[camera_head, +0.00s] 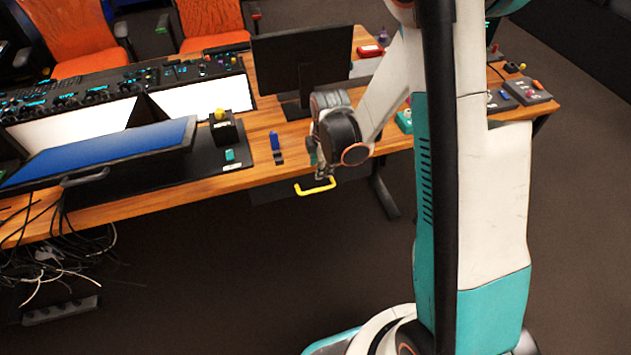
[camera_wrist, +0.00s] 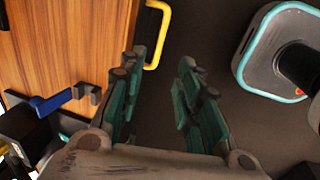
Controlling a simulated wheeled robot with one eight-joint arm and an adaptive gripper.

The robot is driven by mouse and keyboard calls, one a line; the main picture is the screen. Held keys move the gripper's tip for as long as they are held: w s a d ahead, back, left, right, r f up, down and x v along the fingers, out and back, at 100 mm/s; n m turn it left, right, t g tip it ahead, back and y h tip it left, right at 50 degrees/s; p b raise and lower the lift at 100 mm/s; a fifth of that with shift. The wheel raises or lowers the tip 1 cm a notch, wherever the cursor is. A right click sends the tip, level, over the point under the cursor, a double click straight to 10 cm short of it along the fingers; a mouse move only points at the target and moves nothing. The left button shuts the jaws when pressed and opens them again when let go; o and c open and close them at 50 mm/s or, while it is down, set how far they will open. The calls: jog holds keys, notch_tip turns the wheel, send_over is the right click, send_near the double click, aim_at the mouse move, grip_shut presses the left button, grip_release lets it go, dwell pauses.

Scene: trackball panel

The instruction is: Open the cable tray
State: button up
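A yellow handle (camera_head: 315,187) stands out from the front edge of the wooden desk. A dark panel (camera_head: 268,192) shows under the desk edge beside it; I cannot tell for sure whether it is the cable tray's front. In the wrist view the handle (camera_wrist: 158,35) lies beyond my fingertips, nearer the left finger. My gripper (camera_wrist: 158,70) is open and empty, with a clear gap between its green fingers. In the head view my gripper (camera_head: 322,172) is right by the handle, partly hidden by my wrist; contact cannot be told.
The wooden desk (camera_head: 262,122) carries a monitor (camera_head: 300,60), a blue-topped clip (camera_head: 275,143) and a black box with a yellow knob (camera_head: 222,127). A blue-topped console (camera_head: 110,150) has a dark handle; loose cables (camera_head: 45,245) hang below. The floor in front is clear.

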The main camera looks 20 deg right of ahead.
aim_at(318, 189)
jog(key=f+b, duration=0.1)
jog(key=f, duration=0.3)
jog(key=w+f+b, duration=0.1)
jog(key=f+b, duration=0.1)
jog(key=f, duration=0.3)
jog(key=w+f+b, duration=0.1)
jog(key=f+b, duration=0.1)
jog(key=f, duration=0.2)
jog(key=shift+w+f, duration=0.2)
jog(key=shift+w, duration=0.05)
jog(key=shift+c, duration=0.2)
grip_shut()
